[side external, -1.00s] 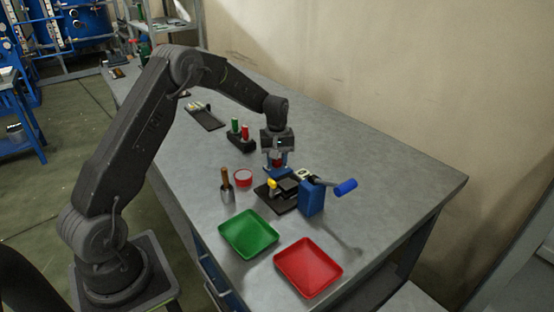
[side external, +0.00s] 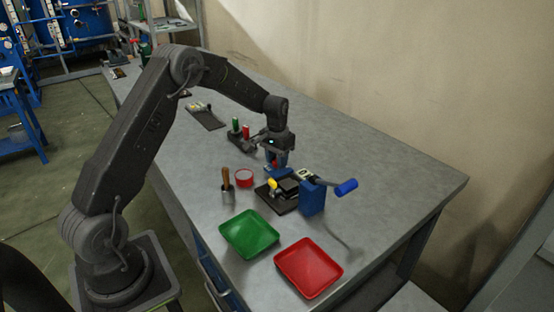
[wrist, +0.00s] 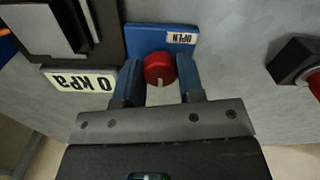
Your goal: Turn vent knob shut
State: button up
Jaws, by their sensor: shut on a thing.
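The red vent knob (wrist: 160,68) sits on a blue block (wrist: 144,37) in the wrist view, with a pale pointer line on it. A small label (wrist: 181,38) on the block seems to read OPEN. My gripper (wrist: 160,80) has its two blue fingers on either side of the knob and is shut on it. In the side view, my gripper (side external: 276,164) points down at the block, behind the black device, and mostly hides the knob.
A display (wrist: 80,82) reads 0 kPa beside the block. A black device (side external: 283,195) and a blue stand (side external: 312,199) with a blue-handled lever (side external: 345,187) are close by. A green tray (side external: 250,251) and a red tray (side external: 329,286) lie in front. The table's right is clear.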

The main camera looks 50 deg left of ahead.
jog(key=shift+m, duration=0.4)
jog(key=o, duration=0.9)
notch_tip(320, 180, up, 14)
jog(key=shift+f, duration=0.1)
dwell(0.4)
